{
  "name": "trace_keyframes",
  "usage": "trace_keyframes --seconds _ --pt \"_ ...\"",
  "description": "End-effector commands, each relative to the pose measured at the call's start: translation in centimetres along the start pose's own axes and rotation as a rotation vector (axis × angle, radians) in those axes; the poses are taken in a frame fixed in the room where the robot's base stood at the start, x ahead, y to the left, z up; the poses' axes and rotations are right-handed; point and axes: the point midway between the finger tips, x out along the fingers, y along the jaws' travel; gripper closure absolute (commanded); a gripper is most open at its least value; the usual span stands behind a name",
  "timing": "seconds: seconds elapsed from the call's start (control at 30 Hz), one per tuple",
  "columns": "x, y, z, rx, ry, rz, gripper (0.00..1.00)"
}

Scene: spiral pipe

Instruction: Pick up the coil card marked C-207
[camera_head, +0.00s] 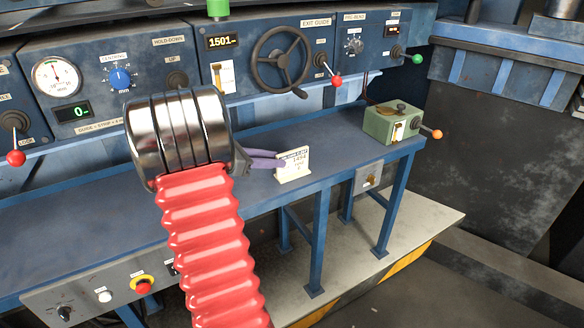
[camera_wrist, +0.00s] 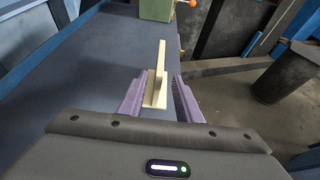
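A small cream card (camera_head: 293,167) with dark print stands upright on the blue bench. Part of its print looks like "1494", and I cannot read a C-207 mark. In the wrist view the card (camera_wrist: 162,54) is seen edge-on, rising from a pale base (camera_wrist: 154,100). My gripper (camera_head: 280,160) has purple fingers that reach the card from the left in the head view. In the wrist view my gripper (camera_wrist: 158,78) is open, with one finger on each side of the base. A gap shows at the right finger; contact on the left is unclear.
The blue bench (camera_head: 240,220) is clear around the card. A green box (camera_head: 393,122) with an orange-knobbed lever stands at its right end, and also shows at the top of the wrist view (camera_wrist: 156,10). A control panel with a handwheel (camera_head: 279,60) runs behind.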

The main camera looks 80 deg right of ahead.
Motion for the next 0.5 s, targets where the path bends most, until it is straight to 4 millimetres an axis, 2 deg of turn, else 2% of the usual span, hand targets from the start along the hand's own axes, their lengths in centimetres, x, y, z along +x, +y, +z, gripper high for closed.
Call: trace_keyframes --seconds 0.1,0.2,0.5 --pt "1.8 -0.1 0.0 0.000 0.000 -0.003 0.69" --pt "2.6 0.0 0.0 0.000 0.000 -0.002 0.69" --pt "2.8 0.0 0.0 0.000 0.000 -0.002 0.69"
